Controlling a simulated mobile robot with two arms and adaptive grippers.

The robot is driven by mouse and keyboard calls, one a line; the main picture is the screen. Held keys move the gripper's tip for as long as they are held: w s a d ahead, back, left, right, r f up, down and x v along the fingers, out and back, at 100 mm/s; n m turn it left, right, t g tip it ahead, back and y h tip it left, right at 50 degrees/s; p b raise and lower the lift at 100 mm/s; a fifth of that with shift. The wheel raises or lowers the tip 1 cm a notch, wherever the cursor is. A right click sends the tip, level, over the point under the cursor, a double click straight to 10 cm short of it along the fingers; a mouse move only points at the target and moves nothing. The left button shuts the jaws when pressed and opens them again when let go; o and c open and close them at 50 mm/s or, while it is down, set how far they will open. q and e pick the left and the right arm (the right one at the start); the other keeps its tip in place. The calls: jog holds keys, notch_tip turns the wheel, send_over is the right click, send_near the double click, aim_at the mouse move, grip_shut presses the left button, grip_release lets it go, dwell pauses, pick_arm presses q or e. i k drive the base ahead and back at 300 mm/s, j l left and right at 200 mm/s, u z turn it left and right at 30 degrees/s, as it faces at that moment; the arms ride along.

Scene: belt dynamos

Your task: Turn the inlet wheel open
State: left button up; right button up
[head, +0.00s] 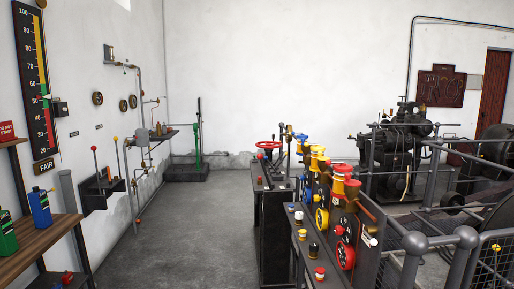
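A red spoked handwheel (268,145) lies roughly level at the far end of the dark control bench. It is the most wheel-like part in view, but no label shows that it is the inlet wheel. On the bench's near side are a red-rimmed round wheel or dial (345,256) and a yellow-rimmed one (321,219). From here I cannot tell how far any of them is turned. Neither of my grippers is in view.
The dark control bench (272,215) carries several levers and knobs. Grey railings (412,255) and machinery (398,140) stand right. A wooden shelf (40,245) with blue (40,207) and green (6,232) cans is at left. The concrete floor (185,235) between is clear.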

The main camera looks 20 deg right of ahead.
aim_at(269, 142)
jog(key=i+j+u, duration=0.15)
jog(key=i, duration=0.3)
jog(key=i+j+u, duration=0.2)
jog(key=i, duration=0.25)
jog(key=i+z, duration=0.25)
jog(key=i, duration=0.3)
jog(key=i+z, duration=0.25)
jog(key=i, duration=0.25)
jog(key=i+j+z, duration=0.25)
jog(key=i, duration=0.3)
jog(key=i+l, duration=0.1)
jog(key=i, duration=2.4)
